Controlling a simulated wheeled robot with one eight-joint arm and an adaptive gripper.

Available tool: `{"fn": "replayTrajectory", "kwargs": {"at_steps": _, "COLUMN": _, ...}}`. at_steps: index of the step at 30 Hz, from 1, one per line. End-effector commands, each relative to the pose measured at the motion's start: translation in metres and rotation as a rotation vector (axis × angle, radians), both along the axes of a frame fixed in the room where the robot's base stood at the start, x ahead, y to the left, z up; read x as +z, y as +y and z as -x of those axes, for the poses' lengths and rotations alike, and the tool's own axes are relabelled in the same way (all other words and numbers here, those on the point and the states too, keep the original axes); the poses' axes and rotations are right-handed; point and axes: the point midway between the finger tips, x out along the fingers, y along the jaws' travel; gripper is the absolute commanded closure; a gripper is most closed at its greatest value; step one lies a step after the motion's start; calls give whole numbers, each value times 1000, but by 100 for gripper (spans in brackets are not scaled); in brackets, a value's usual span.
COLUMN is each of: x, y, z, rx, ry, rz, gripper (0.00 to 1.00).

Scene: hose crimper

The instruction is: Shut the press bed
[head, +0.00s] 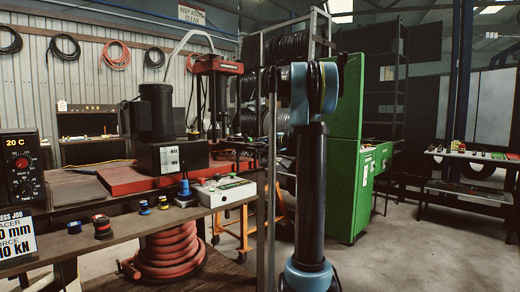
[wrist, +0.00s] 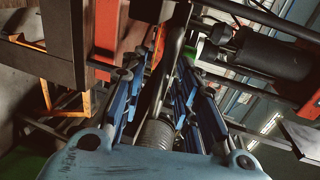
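A red press frame (head: 218,65) with dark upright rods stands at the back of the bench in the head view. A long red base (head: 125,180) lies in front of it, under a black motor unit (head: 157,112). I cannot tell which part is the press bed or how far open it is. In the wrist view, my gripper (wrist: 168,62) has its blue fingers apart, with a dark bar (wrist: 178,30) running between them. I cannot tell whether they touch it. A red post (wrist: 108,45) is close to the left finger. The head view does not show the fingers.
A white control box (head: 222,191) and several small spools (head: 102,226) sit along the bench's front edge. A coiled red hose (head: 165,255) lies below. A green cabinet (head: 345,150) stands beyond my arm. Floor is open at the right.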

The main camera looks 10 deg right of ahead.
Motion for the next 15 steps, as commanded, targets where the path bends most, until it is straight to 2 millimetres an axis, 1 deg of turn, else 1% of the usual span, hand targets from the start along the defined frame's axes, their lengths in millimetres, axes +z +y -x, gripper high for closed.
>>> {"fn": "replayTrajectory", "kwargs": {"at_steps": 5, "x": 0, "y": 0, "z": 0, "rx": 0, "ry": 0, "rz": 0, "gripper": 71}}
{"fn": "replayTrajectory", "kwargs": {"at_steps": 8, "x": 0, "y": 0, "z": 0, "rx": 0, "ry": 0, "rz": 0, "gripper": 92}}
{"fn": "replayTrajectory", "kwargs": {"at_steps": 9, "x": 0, "y": 0, "z": 0, "rx": 0, "ry": 0, "rz": 0, "gripper": 100}}
{"fn": "replayTrajectory", "kwargs": {"at_steps": 15, "x": 0, "y": 0, "z": 0, "rx": 0, "ry": 0, "rz": 1, "gripper": 100}}
